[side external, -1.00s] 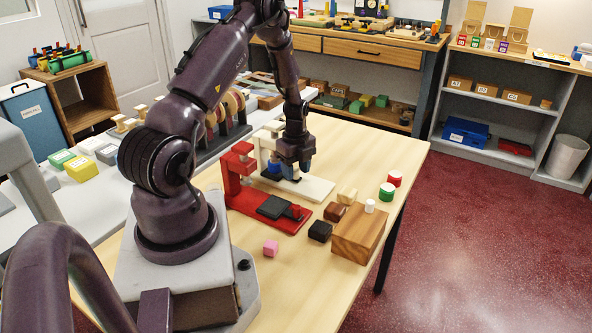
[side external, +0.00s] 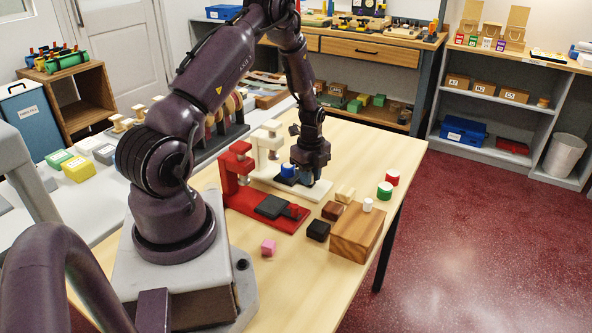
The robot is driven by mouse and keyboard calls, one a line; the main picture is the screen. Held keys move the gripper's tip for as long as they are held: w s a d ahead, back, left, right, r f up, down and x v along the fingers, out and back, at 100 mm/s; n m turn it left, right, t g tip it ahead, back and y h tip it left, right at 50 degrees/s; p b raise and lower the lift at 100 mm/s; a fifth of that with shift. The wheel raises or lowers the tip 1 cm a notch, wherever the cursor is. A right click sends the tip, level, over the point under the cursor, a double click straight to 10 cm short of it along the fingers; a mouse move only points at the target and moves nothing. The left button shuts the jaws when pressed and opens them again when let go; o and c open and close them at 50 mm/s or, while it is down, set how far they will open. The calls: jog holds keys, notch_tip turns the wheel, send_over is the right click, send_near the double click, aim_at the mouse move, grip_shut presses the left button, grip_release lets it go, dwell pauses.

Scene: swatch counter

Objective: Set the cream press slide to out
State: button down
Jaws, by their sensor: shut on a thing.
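The cream press (side external: 269,142) stands behind the red press, with its long cream base reaching right across the table. Its dark slide (side external: 283,180) lies on the base, right of the upright, with a blue piece (side external: 288,170) on it. My gripper (side external: 307,183) is at the slide's outer end, pointing down and shut on the slide's knob, which the fingers mostly hide. The slide stands well out from the upright; I cannot tell whether it is at its end stop.
The red press (side external: 235,168) stands close in front, with its own dark slide (side external: 270,206) and red knob (side external: 292,211).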

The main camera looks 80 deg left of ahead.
aim_at(322, 189)
jog(key=shift+w+d, duration=1.3)
jog(key=c, duration=1)
grip_release()
jog(key=shift+a+r, duration=0.1)
jog(key=shift+r, duration=0.2)
notch_tip(322, 189, up, 12)
jog(key=shift+r, duration=0.25)
